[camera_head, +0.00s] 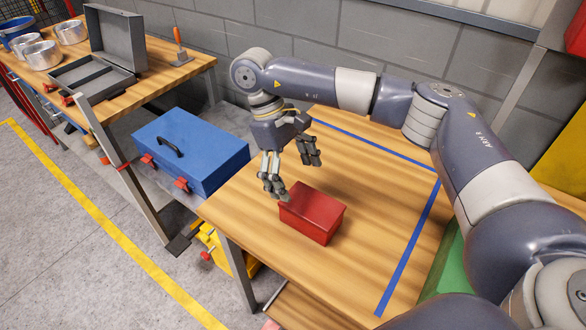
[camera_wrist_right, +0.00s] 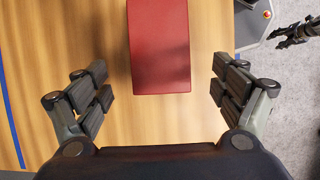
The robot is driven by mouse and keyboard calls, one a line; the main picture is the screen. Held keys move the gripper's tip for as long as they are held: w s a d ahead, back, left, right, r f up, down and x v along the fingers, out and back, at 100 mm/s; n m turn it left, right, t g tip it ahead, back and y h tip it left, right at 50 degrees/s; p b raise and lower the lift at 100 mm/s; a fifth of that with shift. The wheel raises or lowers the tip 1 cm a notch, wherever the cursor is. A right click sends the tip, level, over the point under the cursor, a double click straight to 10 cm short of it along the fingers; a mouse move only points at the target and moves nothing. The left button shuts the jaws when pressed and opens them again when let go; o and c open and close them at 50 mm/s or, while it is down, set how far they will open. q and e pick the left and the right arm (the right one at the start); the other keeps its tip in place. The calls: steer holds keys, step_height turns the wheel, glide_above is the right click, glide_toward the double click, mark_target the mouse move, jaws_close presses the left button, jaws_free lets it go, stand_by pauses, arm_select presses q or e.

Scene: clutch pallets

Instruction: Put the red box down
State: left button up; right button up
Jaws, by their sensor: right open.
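The red box (camera_head: 312,213) rests flat on the wooden table, near its left front edge. In the right wrist view the red box (camera_wrist_right: 160,45) lies ahead of the palm, between the lines of the two fingers, with wood visible on both sides. My right gripper (camera_head: 294,174) is open and empty, just behind and above the box, its fingers apart from it in the wrist view. A dark gripper, apparently my left one (camera_wrist_right: 297,33), shows small at the top right of the wrist view; its jaw opening is unclear.
The wooden table (camera_head: 375,185) has blue tape lines (camera_head: 412,243) and free room right of the box. A blue toolbox (camera_head: 190,150) stands lower at the left. A workbench (camera_head: 165,80) holds an open grey case (camera_head: 115,40) and metal pots. A grey block wall stands behind.

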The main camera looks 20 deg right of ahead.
steer(key=shift+v, duration=0.9)
